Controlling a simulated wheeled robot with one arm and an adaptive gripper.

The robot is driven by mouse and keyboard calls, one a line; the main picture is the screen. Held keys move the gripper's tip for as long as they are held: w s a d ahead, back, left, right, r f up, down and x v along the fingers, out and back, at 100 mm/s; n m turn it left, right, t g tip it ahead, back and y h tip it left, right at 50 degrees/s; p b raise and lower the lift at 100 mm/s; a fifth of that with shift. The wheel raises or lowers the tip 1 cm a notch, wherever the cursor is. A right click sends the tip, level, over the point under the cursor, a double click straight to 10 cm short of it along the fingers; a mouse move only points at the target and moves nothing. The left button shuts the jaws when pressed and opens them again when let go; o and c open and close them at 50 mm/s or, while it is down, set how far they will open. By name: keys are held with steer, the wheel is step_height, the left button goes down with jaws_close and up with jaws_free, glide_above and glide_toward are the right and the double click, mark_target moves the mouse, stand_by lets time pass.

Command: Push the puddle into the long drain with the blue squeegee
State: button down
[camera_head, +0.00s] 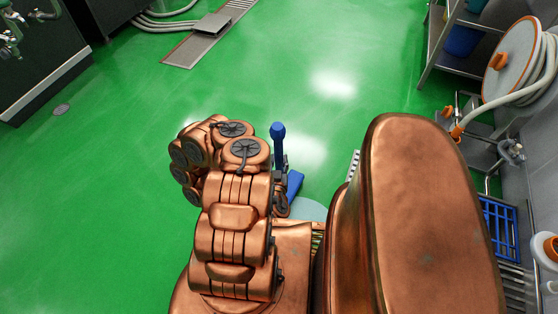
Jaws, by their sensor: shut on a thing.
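The blue squeegee shows as an upright blue handle (278,133) with a rounded top, just right of my bent copper arm. My gripper (281,179), dark and mostly hidden by the arm, is shut on it. A blue piece (295,183) shows beside the gripper; I cannot tell which part of the squeegee it is. The squeegee's lower end is hidden. The long drain (181,54) is a metal-edged strip in the green floor at the top, well away from the gripper. A pale bluish patch (312,208) is partly hidden by my body; I cannot tell whether it is the puddle.
A flat metal plate (212,24) lies across the drain. Dark machines with taps (45,60) stand at the left, near a round floor drain (61,109). A shelf (470,60), hose reel (512,58) and blue crate (498,228) line the right. The middle floor is clear.

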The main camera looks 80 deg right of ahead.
steer(key=shift+a+f+p, duration=0.15)
steer(key=shift+f+p, duration=0.05)
steer(key=shift+p, duration=0.1)
steer(key=shift+r+y+p, duration=0.3)
steer(key=shift+r+p, duration=0.1)
steer(key=shift+p, duration=0.55)
steer(key=shift+f+b, duration=0.7)
steer(key=shift+f, duration=0.1)
steer(key=shift+r+y+p, duration=0.3)
steer(key=shift+r+p, duration=0.25)
steer(key=shift+p, duration=0.6)
steer(key=shift+f+b, duration=0.55)
steer(key=shift+f, duration=0.15)
steer(key=shift+r, duration=0.1)
